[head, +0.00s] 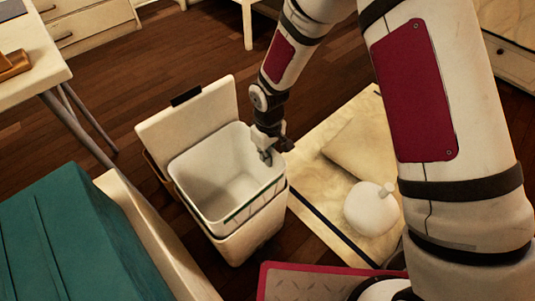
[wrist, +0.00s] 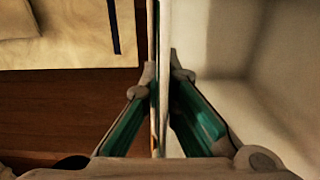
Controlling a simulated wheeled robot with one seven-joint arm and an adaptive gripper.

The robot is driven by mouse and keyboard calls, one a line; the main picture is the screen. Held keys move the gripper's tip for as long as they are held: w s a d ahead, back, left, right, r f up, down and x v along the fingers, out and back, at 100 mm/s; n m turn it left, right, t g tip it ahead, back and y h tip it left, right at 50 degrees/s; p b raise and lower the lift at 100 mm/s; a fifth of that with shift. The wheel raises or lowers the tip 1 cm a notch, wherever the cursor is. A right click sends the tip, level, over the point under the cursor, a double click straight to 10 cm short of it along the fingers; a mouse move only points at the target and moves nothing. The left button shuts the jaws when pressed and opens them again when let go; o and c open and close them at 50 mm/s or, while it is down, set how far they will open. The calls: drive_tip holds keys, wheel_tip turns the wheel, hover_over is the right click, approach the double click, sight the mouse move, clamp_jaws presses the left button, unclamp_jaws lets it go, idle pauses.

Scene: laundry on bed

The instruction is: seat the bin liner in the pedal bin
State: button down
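The pedal bin (head: 252,232) is a cream box on the wooden floor, with its lid (head: 188,115) standing open at the back. The bin liner (head: 203,207) is a white, open, empty bucket. It sits inside the bin, with its rim standing above the bin's rim and a dark gap between them at the front. My gripper (head: 267,156) is at the liner's right side. In the wrist view, my gripper (wrist: 164,78) has one finger on each side of the liner's upright wall (wrist: 164,35), and both tips appear to touch it. The bin's bottom is hidden.
A pale rug (head: 310,172) lies right of the bin, with a cushion (head: 362,150) and a white rounded object (head: 371,210) on it. A teal-covered bed (head: 60,240) is at the lower left. A red-edged panel (head: 300,280) is at the front. Floor behind the bin is clear.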

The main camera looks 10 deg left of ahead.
drive_tip(key=shift+f, duration=0.7)
drive_tip(key=c, duration=1.7)
unclamp_jaws()
drive_tip(key=shift+r, duration=0.1)
wheel_tip(320, 180, up, 12)
drive_tip(key=shift+d+f, duration=0.1)
